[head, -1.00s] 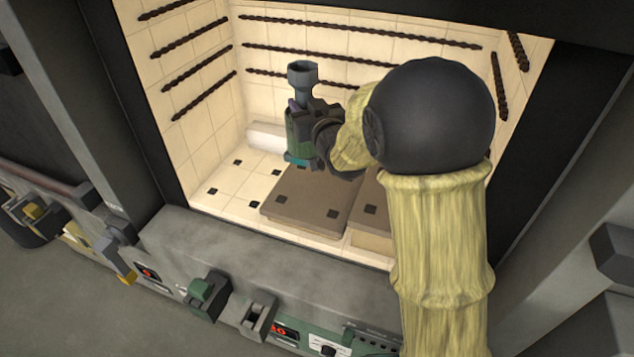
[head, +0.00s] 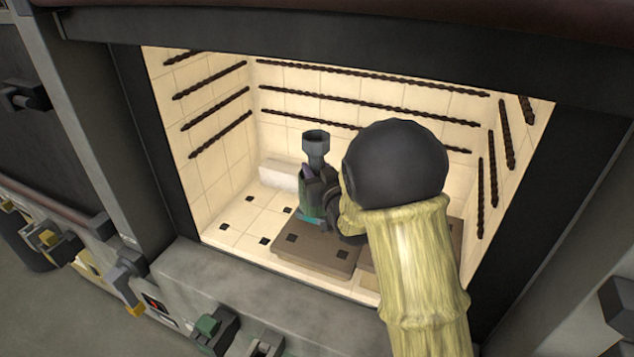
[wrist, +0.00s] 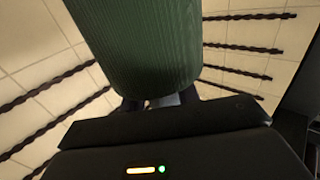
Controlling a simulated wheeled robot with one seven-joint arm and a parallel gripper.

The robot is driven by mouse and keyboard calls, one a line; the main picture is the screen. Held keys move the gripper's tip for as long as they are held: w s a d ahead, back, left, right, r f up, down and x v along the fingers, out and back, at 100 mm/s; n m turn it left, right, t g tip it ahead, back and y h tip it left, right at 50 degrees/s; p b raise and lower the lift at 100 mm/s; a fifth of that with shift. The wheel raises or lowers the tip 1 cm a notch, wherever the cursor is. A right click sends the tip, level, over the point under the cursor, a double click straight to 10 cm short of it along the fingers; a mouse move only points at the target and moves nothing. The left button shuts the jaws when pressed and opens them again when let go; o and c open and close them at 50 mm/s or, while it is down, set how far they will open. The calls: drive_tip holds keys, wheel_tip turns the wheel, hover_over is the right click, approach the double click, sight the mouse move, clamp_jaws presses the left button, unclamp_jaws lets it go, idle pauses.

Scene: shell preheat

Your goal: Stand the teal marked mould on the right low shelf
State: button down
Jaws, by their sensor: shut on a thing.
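The mould is a dark green upright body with a grey funnel cup (head: 316,146) on top and a teal band (head: 312,219) near its base. My gripper (head: 326,194) is shut on the mould from the right side and holds it roughly upright inside the chamber. The mould's green side (wrist: 145,45) fills the top middle of the wrist view. Its base appears over the back of the left brown slab (head: 318,260); whether it touches cannot be told. The right slab (head: 455,238) is mostly hidden behind my arm.
The chamber has cream tiled walls with dark twisted rods (head: 375,80) along the left, back and right. A white roll-shaped block (head: 278,175) lies at the back left. Tiled floor with small dark squares (head: 250,222) is free left of the slabs. A grey sill (head: 215,275) fronts the opening.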

drive_tip(key=shift+w+f+p, duration=0.1)
drive_tip(key=shift+f+p, duration=0.6)
drive_tip(key=shift+f, duration=1.3)
drive_tip(key=shift+f+b, duration=0.15)
drive_tip(key=shift+b, duration=0.15)
drive_tip(key=c, duration=1)
unclamp_jaws()
drive_tip(key=shift+c, duration=0.2)
drive_tip(key=shift+p, duration=0.3)
